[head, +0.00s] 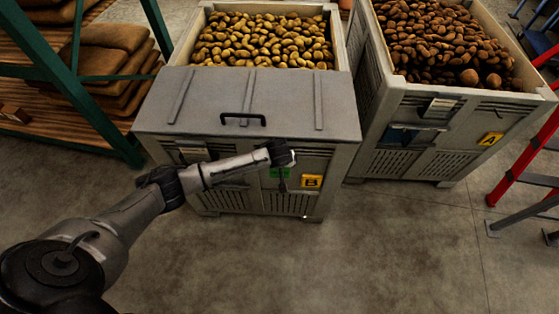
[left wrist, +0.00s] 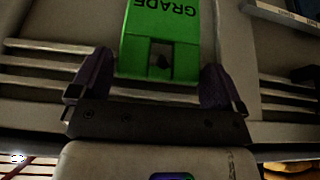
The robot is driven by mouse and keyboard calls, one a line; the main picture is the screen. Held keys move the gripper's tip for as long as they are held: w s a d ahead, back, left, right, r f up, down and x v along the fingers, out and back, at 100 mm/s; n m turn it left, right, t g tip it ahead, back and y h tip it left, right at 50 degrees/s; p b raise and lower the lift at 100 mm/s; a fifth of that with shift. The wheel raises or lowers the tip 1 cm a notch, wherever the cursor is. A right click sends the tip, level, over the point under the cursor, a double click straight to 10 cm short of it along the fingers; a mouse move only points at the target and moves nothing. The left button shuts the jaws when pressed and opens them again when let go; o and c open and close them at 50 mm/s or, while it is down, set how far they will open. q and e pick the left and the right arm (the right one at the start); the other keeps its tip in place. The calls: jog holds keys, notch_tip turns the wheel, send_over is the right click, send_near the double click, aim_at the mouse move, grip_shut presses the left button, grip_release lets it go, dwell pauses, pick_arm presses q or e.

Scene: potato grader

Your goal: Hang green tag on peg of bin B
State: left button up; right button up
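The green tag (left wrist: 160,25) reads "GRADE", upside down in the left wrist view. It lies against the front of bin B (head: 240,170), and also shows in the head view (head: 279,173), partly behind my gripper. A dark peg-like piece (left wrist: 161,60) shows in the tag's slot. My left gripper (left wrist: 158,68) is at the tag's slotted end, its fingers apart on either side of it; a narrow gap shows at the left finger, and contact at the right finger is unclear. It also shows in the head view (head: 284,156). My right gripper is out of view.
A yellow B plate (head: 311,181) is right of the tag. A grey lid (head: 250,105) with a black handle covers bin B's front part; potatoes show behind. A second potato bin (head: 410,160) stands right, shelving with sacks left, red-legged frame far right. Front floor is clear.

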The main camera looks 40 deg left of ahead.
pick_arm(q)
jog(key=shift+o, duration=0.3)
jog(key=shift+s+d+r, duration=0.15)
jog(key=shift+r, duration=0.35)
jog(key=p+v, duration=0.3)
jog(key=v, duration=0.9)
jog(key=shift+s+r, duration=0.15)
jog(key=shift+r, duration=0.15)
jog(key=shift+d, duration=0.15)
